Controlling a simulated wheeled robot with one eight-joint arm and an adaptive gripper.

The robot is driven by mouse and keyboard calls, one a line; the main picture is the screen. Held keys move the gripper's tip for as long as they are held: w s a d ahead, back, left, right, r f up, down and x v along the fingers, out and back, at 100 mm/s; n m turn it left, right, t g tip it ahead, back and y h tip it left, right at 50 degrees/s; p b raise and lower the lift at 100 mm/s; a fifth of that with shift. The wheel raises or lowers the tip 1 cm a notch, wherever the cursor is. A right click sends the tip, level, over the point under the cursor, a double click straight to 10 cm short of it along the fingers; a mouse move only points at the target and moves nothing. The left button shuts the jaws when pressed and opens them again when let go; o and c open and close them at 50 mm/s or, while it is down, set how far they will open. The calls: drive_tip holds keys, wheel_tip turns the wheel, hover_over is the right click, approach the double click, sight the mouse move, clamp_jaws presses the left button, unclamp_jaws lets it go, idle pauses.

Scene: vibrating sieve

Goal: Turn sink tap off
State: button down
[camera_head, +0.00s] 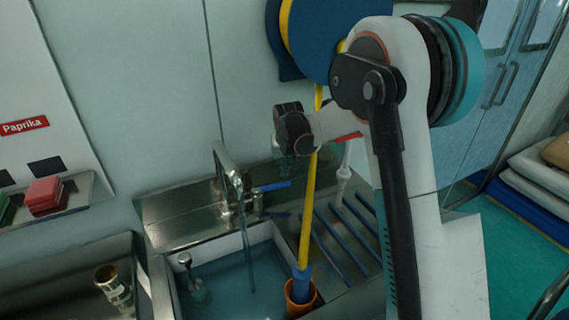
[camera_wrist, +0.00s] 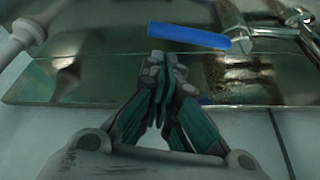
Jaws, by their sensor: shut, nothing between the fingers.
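The sink tap (camera_head: 226,172) is a metal faucet on the steel ledge behind the sink (camera_head: 232,246), with a thin stream of water falling into water standing in the basin. Its blue lever handle (camera_head: 273,186) points right from the tap body; in the wrist view the blue lever (camera_wrist: 188,36) lies just beyond my fingertips, with the metal tap body (camera_wrist: 283,30) at right. My gripper (camera_wrist: 163,62) is shut and empty, with a small apparent gap to the lever. In the head view my gripper (camera_head: 292,150) is above and slightly right of the lever, its fingertips hard to make out.
A yellow pole (camera_head: 307,210) stands in an orange cup (camera_head: 300,293) at the sink's right side, close to my arm. A drainer with blue bars (camera_head: 343,228) lies right of it. A white pipe-like fixture (camera_head: 344,172) stands behind. A can (camera_head: 112,285) is at lower left.

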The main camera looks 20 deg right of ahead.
drive_tip(key=x, duration=0.3)
drive_tip(key=shift+w+f+b, duration=0.1)
drive_tip(key=shift+f+b, duration=0.1)
drive_tip(key=shift+b, duration=0.1)
drive_tip(key=shift+s+m, duration=0.3)
drive_tip(key=shift+s, duration=0.05)
